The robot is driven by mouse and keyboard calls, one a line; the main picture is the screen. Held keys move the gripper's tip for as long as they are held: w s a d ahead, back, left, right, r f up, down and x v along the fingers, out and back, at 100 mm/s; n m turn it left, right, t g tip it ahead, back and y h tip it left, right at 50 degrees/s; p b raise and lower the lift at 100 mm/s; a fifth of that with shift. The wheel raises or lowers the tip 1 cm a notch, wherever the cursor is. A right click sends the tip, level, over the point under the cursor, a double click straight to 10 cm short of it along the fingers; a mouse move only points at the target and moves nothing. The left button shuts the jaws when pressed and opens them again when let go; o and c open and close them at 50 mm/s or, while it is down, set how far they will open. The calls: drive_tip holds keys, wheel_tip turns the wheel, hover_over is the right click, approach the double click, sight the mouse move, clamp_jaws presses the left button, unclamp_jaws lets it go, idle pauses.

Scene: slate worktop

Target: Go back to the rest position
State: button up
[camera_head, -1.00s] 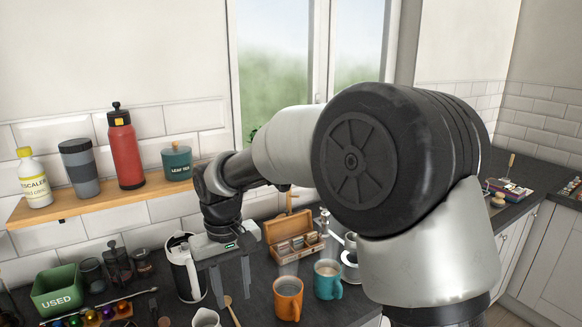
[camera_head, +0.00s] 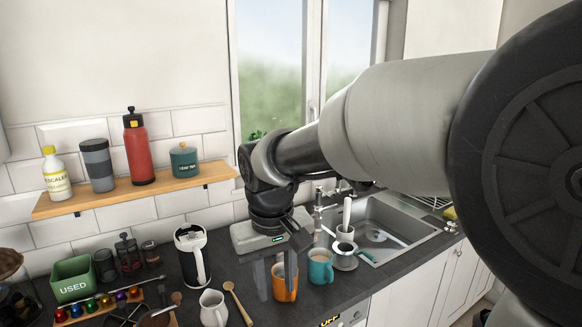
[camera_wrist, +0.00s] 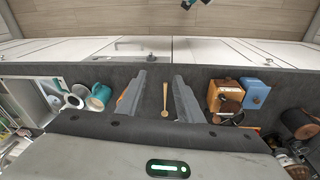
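My gripper (camera_head: 277,284) is open and points down over the slate worktop (camera_head: 335,295). In the wrist view the two fingers of my gripper (camera_wrist: 159,97) stand apart with nothing held between them. A wooden spoon (camera_wrist: 165,101) lies on the worktop below, in the gap between them. In the head view the fingers overlap an orange mug (camera_head: 285,293), hiding part of it. I cannot tell the exact height of the fingertips above the worktop.
A teal mug (camera_head: 320,268), a white-and-black kettle (camera_head: 191,256) and a cream jug (camera_head: 213,308) stand nearby. A green bin (camera_head: 73,282) and colored capsules (camera_head: 105,302) are at left. The sink (camera_head: 392,224) lies behind right. A shelf (camera_head: 140,196) holds bottles and canisters.

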drive_tip(key=s+d+r+m+t, duration=0.2)
drive_tip(key=s+d, duration=0.5)
drive_tip(key=d, duration=0.1)
drive_tip(key=s+d+r+m+t, duration=0.2)
drive_tip(key=s+d+r, duration=0.1)
drive_tip(key=s+d, duration=0.4)
drive_tip(key=shift+s+d+m+p, duration=0.3)
drive_tip(key=shift+s+d+p, duration=0.1)
drive_tip(key=shift+d, duration=0.55)
drive_tip(key=shift+a, duration=0.15)
